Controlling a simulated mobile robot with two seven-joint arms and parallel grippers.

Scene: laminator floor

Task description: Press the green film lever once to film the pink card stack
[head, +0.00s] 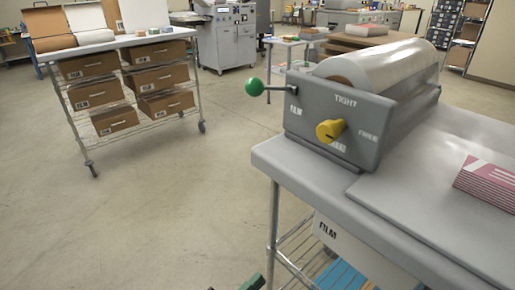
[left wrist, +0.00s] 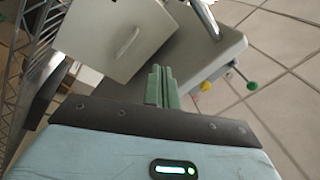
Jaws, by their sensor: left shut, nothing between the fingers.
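The green film lever (head: 254,87) is a round green ball on a metal rod, sticking out left from the grey laminator (head: 300,120) beside the word FILM. It also shows in the left wrist view (left wrist: 252,86). The pink card stack (head: 488,184) lies on the bench at the right edge of the head view, partly cut off. My left gripper (head: 252,282) just shows its green fingertips at the bottom edge, well below the lever and apart from it. In the left wrist view its fingers (left wrist: 161,82) are shut and empty. My right gripper is not in view.
A yellow knob (head: 330,130) sits on the laminator's front, right of and below the lever. A wire cart with brown boxes (head: 90,65) stands far left. The floor between is clear.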

